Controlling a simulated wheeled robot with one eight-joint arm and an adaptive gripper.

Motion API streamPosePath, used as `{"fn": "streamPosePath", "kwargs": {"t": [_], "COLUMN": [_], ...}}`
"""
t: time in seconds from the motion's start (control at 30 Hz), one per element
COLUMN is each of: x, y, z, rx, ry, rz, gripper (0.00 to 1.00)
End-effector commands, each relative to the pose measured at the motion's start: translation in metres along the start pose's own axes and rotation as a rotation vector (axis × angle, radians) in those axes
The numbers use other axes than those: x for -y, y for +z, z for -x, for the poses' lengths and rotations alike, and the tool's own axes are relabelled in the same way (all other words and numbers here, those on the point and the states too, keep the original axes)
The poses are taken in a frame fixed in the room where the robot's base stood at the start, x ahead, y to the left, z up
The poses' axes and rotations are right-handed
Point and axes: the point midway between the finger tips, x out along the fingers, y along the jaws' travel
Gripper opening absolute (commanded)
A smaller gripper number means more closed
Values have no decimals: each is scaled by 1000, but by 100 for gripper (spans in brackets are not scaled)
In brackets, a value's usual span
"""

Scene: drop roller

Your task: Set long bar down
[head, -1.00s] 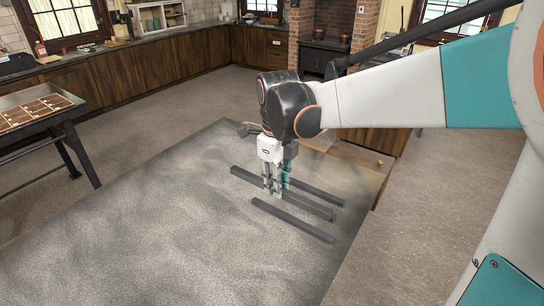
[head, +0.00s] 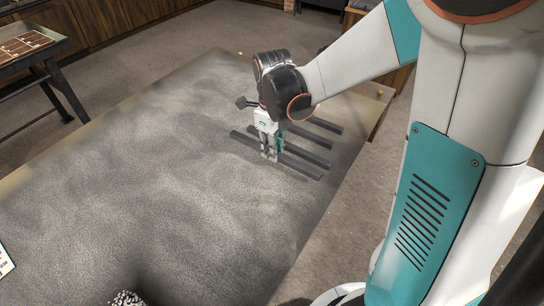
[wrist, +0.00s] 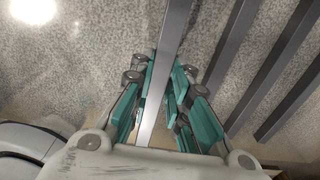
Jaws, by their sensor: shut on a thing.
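My gripper (head: 269,157) points down over the grey speckled surface (head: 150,180). It is shut on a long dark-grey bar (head: 304,169), gripped partway along its length. In the wrist view the bar (wrist: 173,35) runs up between the teal fingers (wrist: 165,100). The fingers hide part of the bar in the head view. I cannot tell whether its underside touches the surface. Three similar bars lie roughly parallel on its far side: a near one (head: 309,156), a middle one (head: 312,137) and a far one (head: 325,126). The held bar is apart from them in the wrist view.
Grey surface to the left of the bars is wide and clear. Its right edge runs close past the bar ends. A metal stand with a brown sectioned tray (head: 22,46) is at upper left. A white card (head: 4,262) shows at the lower left edge.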

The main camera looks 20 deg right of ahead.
Motion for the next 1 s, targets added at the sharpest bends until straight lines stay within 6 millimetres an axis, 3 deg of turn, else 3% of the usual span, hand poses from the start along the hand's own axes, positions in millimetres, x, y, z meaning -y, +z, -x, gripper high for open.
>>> {"fn": "streamPosePath", "kwargs": {"t": [0.23, 0.67, 0.7, 0.77, 1.0], "x": [0, 0, 0, 0, 0], "y": [0, 0, 0, 0, 0], "z": [-33, -39, -39, -38, -38], "rx": [0, 0, 0, 0, 0], "ry": [0, 0, 0, 0, 0], "rz": [0, 0, 0, 0, 0], "gripper": [0, 0, 21, 34, 36]}}
